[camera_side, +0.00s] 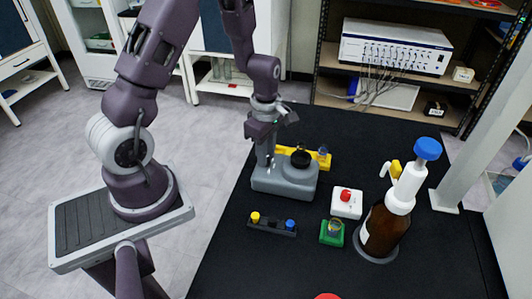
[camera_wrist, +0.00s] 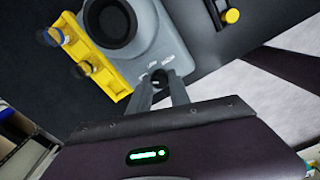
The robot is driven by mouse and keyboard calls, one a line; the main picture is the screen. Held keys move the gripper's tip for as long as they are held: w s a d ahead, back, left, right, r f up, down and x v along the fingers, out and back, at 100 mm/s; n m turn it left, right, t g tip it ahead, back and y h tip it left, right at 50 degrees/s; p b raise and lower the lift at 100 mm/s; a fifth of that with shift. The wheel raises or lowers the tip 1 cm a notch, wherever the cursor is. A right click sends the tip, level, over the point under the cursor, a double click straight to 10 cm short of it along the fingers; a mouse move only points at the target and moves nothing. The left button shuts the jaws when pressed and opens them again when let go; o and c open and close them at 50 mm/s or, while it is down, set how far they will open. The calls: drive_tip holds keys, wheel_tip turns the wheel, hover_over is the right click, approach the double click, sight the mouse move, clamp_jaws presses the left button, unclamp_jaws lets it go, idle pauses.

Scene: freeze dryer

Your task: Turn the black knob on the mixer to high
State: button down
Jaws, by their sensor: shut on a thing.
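The grey mixer (camera_side: 290,187) stands on the black table in the side view, with a black round cup (camera_side: 300,158) on top. In the wrist view the mixer (camera_wrist: 168,42) fills the upper middle, with the black cup (camera_wrist: 110,22) at upper left. The black knob (camera_wrist: 160,76) is at the mixer's near end in the wrist view, beside small white labels too blurred to read surely. My gripper (camera_side: 267,163) points down at the mixer's left end. In the wrist view my gripper (camera_wrist: 163,82) has its fingers shut on the knob, partly hiding it. The knob is hidden in the side view.
A yellow rack (camera_side: 318,163) with a blue-capped vial stands close behind the mixer. A dark rack (camera_side: 272,228), red-button box (camera_side: 346,204), green holder (camera_side: 332,233) and brown bottle (camera_side: 382,235) stand in front and right. The table's front right is bare.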

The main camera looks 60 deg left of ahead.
drive_tip(key=shift+m, duration=0.3)
drive_tip(key=m, duration=0.6)
drive_tip(key=shift+m, duration=0.3)
drive_tip(key=m, duration=1.1)
drive_tip(key=shift+m, duration=2.7)
drive_tip(key=c, duration=1.2)
unclamp_jaws()
